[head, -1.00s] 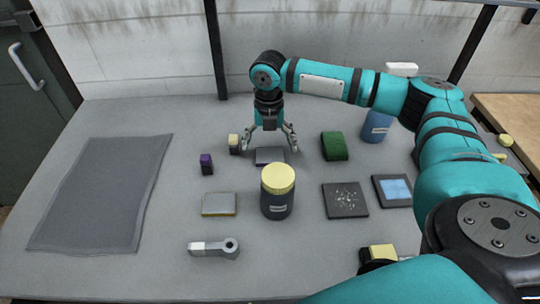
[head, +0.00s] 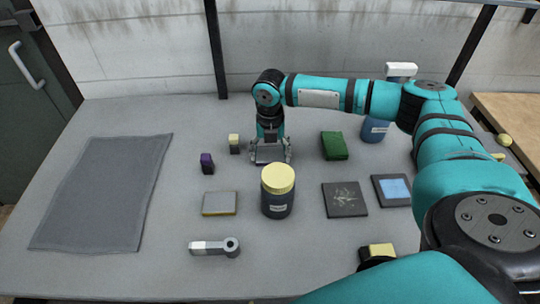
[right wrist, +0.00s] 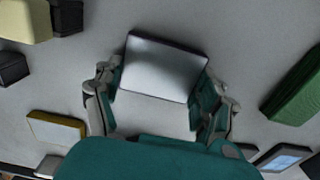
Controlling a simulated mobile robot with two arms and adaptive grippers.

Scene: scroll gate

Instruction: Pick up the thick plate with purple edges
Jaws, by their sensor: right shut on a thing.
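The thick plate (head: 270,155) has a flat grey top. It lies at the middle back of the grey table, behind the jar. In the right wrist view the plate (right wrist: 163,66) shows a shiny grey top and dark edges; I cannot clearly make out purple on them. My right gripper (head: 270,150) points down over the plate, with its fingers closed against two opposite sides. The fingers partly hide the plate in the head view. I cannot see a gap between plate and table. My left gripper is not in view.
A jar with a yellow lid (head: 277,191) stands just in front. A yellow-topped block (head: 234,143) and a purple-topped block (head: 207,163) are to the left. A yellow-edged plate (head: 219,203) lies front left, a green block (head: 334,146) right. A grey mat (head: 103,195) lies left.

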